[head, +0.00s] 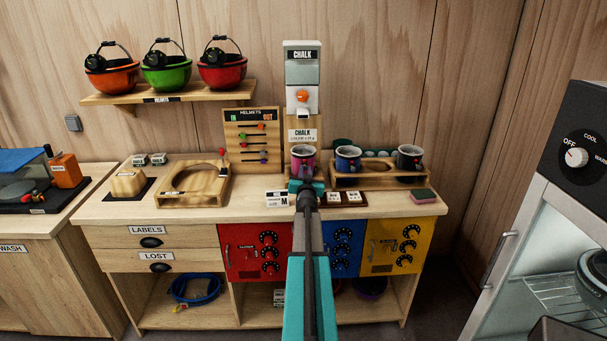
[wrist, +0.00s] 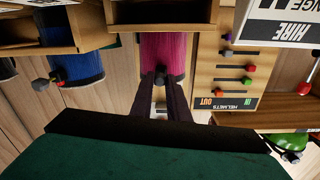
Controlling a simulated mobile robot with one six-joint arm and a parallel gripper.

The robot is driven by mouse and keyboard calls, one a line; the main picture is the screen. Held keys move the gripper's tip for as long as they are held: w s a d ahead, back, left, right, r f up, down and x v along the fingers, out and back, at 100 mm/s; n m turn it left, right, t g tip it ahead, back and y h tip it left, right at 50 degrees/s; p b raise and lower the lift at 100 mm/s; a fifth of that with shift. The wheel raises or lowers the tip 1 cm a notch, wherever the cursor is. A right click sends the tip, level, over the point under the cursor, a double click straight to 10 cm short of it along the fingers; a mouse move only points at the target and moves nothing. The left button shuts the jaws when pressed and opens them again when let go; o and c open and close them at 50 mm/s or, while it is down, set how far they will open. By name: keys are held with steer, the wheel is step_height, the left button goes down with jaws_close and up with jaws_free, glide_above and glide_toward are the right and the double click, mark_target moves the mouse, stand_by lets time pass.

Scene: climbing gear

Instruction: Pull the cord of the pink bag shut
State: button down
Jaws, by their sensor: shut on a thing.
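The pink bag (head: 302,162) stands upright under the chalk dispenser, left of the blue bag. Its rim shows from above in the head view; my arm hides its lower front. In the upside-down wrist view the pink bag (wrist: 164,48) is straight ahead. My gripper (head: 306,184) is at the front of the bag. In the wrist view the fingers of my gripper (wrist: 166,82) are shut on a small dark piece at the bag's front, which looks like its cord toggle. The cord itself cannot be made out.
A blue bag (head: 347,157) and a black bag (head: 409,158) stand in a wooden rack (head: 375,181) to the right. The chalk dispenser (head: 302,75) is above the pink bag. A helmet board (head: 252,142) stands left, and small cards (head: 277,198) lie close by.

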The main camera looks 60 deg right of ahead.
steer(key=shift+b+v, duration=0.85)
steer(key=shift+v, duration=0.35)
steer(key=b+v, duration=0.1)
steer(key=v, duration=0.3)
steer(key=shift+s+d+b, duration=0.1)
steer(key=shift+s+b, duration=0.05)
steer(key=shift+b, duration=0.2)
steer(key=c, duration=1.7)
jaws_free()
steer(key=shift+o, duration=0.2)
